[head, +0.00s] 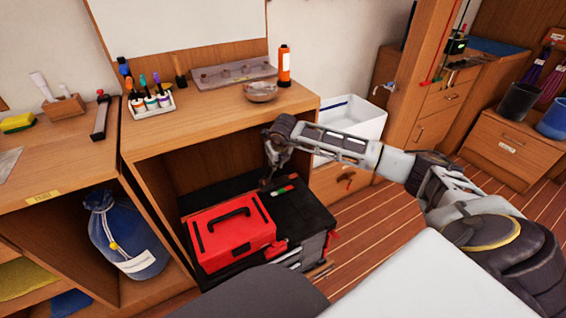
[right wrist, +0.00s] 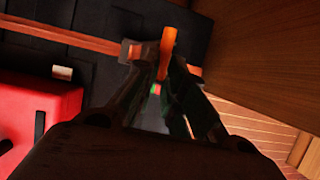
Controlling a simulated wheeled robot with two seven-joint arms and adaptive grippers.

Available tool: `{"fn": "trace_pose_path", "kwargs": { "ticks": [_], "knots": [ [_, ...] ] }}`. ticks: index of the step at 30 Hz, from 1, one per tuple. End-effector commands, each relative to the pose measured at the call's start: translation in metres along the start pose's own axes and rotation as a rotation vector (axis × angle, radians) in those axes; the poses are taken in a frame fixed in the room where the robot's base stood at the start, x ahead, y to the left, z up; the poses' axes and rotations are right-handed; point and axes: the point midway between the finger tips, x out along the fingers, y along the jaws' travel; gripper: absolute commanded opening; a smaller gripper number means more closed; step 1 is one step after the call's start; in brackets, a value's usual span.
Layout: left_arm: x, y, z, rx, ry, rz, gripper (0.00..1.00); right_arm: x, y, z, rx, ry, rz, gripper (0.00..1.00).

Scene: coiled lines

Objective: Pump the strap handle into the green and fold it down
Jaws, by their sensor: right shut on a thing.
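My right gripper (head: 268,184) reaches down over a black case (head: 308,222) in the open bay under the counter. In the right wrist view its fingers (right wrist: 165,75) are closed around an orange handle (right wrist: 168,42), whose upper end sticks out between the tips. An orange strap (right wrist: 65,38) runs across the black surface to the handle. Any pointer is too small to read. My left gripper is out of view.
A red toolbox (head: 230,232) lies left of the gripper and also shows in the wrist view (right wrist: 35,118). The bay's wooden wall stands close on the right in the wrist view (right wrist: 265,60). The counter above holds a bowl (head: 260,91) and an orange bottle (head: 284,66).

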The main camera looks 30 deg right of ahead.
Motion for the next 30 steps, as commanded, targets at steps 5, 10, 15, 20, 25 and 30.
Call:
{"fn": "trace_pose_path", "kwargs": {
  "ticks": [5,10,15,20,25,30],
  "knots": [
    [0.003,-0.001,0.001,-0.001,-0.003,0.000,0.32,0.010,0.024,-0.017,-0.025,0.038,-0.021,0.00],
    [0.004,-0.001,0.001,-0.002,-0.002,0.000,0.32,0.010,0.029,-0.016,-0.045,0.038,-0.075,0.00],
    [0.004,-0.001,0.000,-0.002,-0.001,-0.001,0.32,0.011,0.031,-0.017,-0.055,0.040,-0.103,0.00],
    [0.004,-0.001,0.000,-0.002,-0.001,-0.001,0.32,0.011,0.030,-0.017,-0.057,0.041,-0.110,0.00],
    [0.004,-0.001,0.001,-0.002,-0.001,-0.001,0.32,0.011,0.030,-0.017,-0.057,0.042,-0.112,0.00],
    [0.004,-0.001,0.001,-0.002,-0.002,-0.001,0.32,0.011,0.029,-0.017,-0.057,0.041,-0.113,0.21]
  ]
}}
